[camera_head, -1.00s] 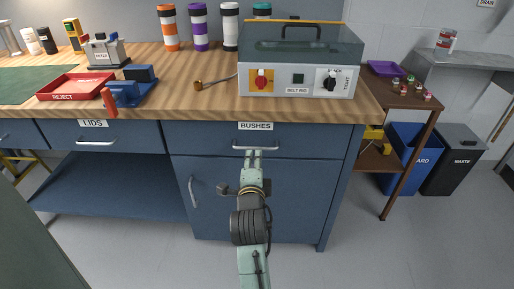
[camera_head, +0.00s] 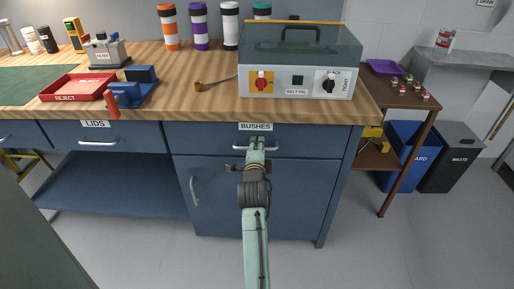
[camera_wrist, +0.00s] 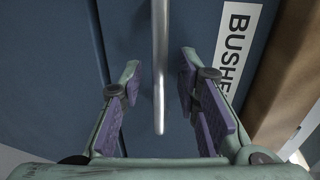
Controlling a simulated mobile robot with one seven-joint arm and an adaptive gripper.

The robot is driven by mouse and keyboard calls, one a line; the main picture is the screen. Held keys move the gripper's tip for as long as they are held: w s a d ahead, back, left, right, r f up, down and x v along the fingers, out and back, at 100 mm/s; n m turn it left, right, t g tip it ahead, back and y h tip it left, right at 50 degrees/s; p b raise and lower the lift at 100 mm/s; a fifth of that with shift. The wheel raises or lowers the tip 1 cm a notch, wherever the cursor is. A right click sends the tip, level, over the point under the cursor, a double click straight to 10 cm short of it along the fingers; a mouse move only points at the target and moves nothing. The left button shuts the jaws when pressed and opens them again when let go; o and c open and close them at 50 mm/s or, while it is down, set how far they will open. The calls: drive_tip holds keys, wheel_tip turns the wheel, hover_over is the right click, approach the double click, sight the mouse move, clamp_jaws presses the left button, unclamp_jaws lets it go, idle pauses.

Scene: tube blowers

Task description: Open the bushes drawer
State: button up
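The bushes drawer (camera_head: 315,142) is a blue drawer under the wooden worktop, and it is closed. Its white BUSHES label (camera_head: 256,127) sits above a horizontal metal bar handle (camera_head: 273,148). My gripper (camera_head: 256,143) is at the handle and hides the handle's middle. In the wrist view, the handle (camera_wrist: 160,50) runs between the two purple-padded fingers of my gripper (camera_wrist: 160,80). Gaps show on both sides of the bar, so the gripper is open around it. The label (camera_wrist: 236,45) is beside the right finger in that view.
The lids drawer (camera_head: 95,137) is to the left. A cupboard door with a vertical handle (camera_head: 193,190) is below the bushes drawer. A belt rig machine (camera_head: 298,75) stands on the worktop above. The floor in front is clear.

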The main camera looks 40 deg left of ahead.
drive_tip(key=shift+c, duration=0.4)
clamp_jaws()
idle(0.4)
